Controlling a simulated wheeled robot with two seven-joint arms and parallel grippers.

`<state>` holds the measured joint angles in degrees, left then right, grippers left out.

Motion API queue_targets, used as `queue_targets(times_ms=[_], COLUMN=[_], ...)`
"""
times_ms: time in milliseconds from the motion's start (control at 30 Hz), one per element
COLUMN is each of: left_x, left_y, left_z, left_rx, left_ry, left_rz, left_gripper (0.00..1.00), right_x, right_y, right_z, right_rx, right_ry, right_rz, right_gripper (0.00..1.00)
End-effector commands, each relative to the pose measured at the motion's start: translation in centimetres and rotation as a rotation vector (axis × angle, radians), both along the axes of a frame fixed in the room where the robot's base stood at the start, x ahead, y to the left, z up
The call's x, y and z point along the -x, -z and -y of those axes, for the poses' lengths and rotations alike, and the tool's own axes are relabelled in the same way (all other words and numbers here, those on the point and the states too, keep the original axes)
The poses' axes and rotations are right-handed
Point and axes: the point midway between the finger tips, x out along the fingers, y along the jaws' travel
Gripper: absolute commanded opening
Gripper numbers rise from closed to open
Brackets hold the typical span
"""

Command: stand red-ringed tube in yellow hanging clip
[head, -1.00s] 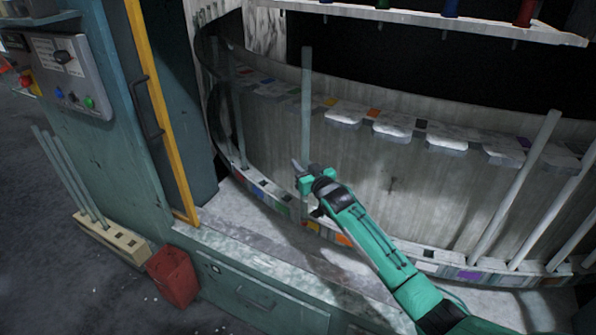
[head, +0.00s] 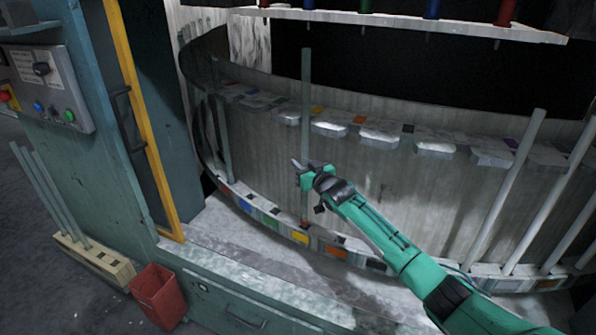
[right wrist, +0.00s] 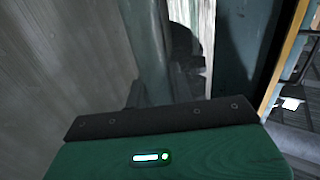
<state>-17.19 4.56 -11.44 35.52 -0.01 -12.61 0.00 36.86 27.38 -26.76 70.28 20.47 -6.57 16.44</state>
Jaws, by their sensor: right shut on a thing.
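My right gripper (head: 308,172) is shut on a long glass tube (head: 306,100) and holds it upright in front of the curved wall. The tube's lower end, with a small reddish mark (head: 304,223), is near a yellow square (head: 300,237) on the lower rail; I cannot tell if it touches. A yellow mark (head: 317,111) on the upper row of clips is just right of the tube's upper part. My left gripper is not in view.
Another tube (head: 223,135) stands in the rack at left, and several lean at right, including one (head: 505,185). Colour-marked white clips (head: 380,138) line the wall. A shelf (head: 420,20) runs above. A red bin (head: 158,295) and a tube block (head: 95,258) stand at lower left.

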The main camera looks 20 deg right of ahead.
Motion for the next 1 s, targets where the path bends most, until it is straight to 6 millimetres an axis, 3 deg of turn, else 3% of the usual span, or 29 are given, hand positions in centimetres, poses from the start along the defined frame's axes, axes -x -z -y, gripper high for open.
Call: queue_targets(times_ms=[100, 1000], left_x=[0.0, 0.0], left_y=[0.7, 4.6], left_z=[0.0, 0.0], left_rx=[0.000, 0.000], left_ry=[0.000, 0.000], left_rz=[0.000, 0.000], left_gripper=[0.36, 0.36], right_x=[-0.5, -0.5], right_y=[0.1, 6.3], right_z=[0.8, 0.7], right_rx=[0.002, 0.000], right_ry=[0.002, 0.001], right_rz=[0.001, 0.000], right_gripper=[0.00, 0.00])
